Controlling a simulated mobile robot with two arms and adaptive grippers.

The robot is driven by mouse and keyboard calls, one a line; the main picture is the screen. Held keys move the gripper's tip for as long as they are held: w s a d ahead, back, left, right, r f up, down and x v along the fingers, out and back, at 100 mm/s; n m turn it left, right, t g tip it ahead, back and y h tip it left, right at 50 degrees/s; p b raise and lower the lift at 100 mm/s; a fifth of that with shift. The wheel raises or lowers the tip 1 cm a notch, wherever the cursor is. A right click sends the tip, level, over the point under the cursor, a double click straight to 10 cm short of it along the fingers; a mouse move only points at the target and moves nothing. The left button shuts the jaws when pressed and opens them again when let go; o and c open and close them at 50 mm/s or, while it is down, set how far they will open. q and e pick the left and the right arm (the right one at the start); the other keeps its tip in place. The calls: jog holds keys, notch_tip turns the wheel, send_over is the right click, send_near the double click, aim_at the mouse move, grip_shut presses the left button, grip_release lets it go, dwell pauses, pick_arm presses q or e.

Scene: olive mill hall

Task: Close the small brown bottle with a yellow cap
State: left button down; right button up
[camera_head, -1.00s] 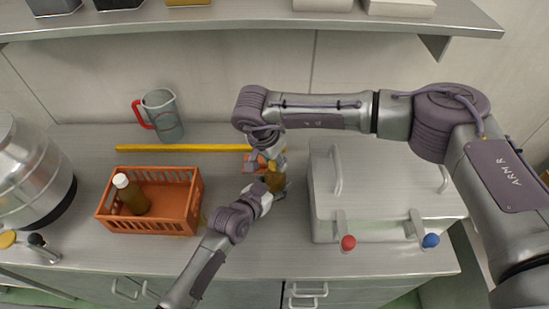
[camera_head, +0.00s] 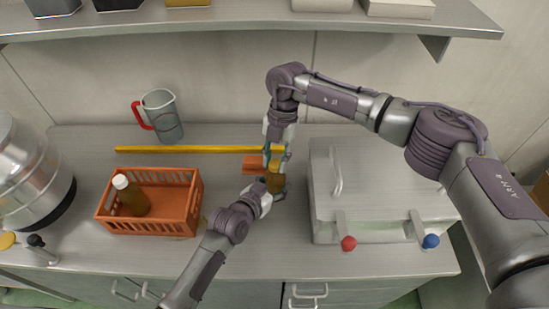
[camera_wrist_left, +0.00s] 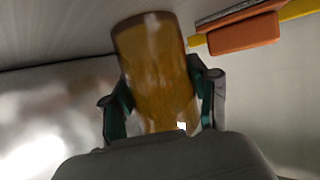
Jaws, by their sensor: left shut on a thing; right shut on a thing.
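The small brown bottle (camera_head: 274,183) stands upright on the metal worktop, left of the large grey box. My left gripper (camera_head: 268,189) is shut around its body from the front left. In the left wrist view the amber bottle (camera_wrist_left: 155,70) lies between the two fingers, and no cap shows there. My right gripper (camera_head: 275,150) points down from above and is shut on the yellow cap (camera_head: 274,163), right over the bottle's top. Whether the cap touches the neck cannot be told, as the fingers hide the joint.
An orange block (camera_head: 253,164) sits just behind the bottle, near a yellow strip (camera_head: 190,149). An orange crate (camera_head: 180,214) with a white-capped bottle (camera_head: 131,196) stands left. A jug (camera_head: 162,117) stands behind. The grey box (camera_head: 380,180) is close on the right.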

jog(key=shift+m, duration=0.5)
jog(key=o, duration=0.8)
pick_arm(q)
jog(key=shift+c, duration=1.1)
grip_release()
pick_arm(e)
jog(key=v, duration=0.7)
jog(key=shift+d+r, duration=0.15)
jog(key=shift+r, duration=0.15)
pick_arm(q)
jog(key=shift+s, duration=0.1)
jog(key=v, duration=1.2)
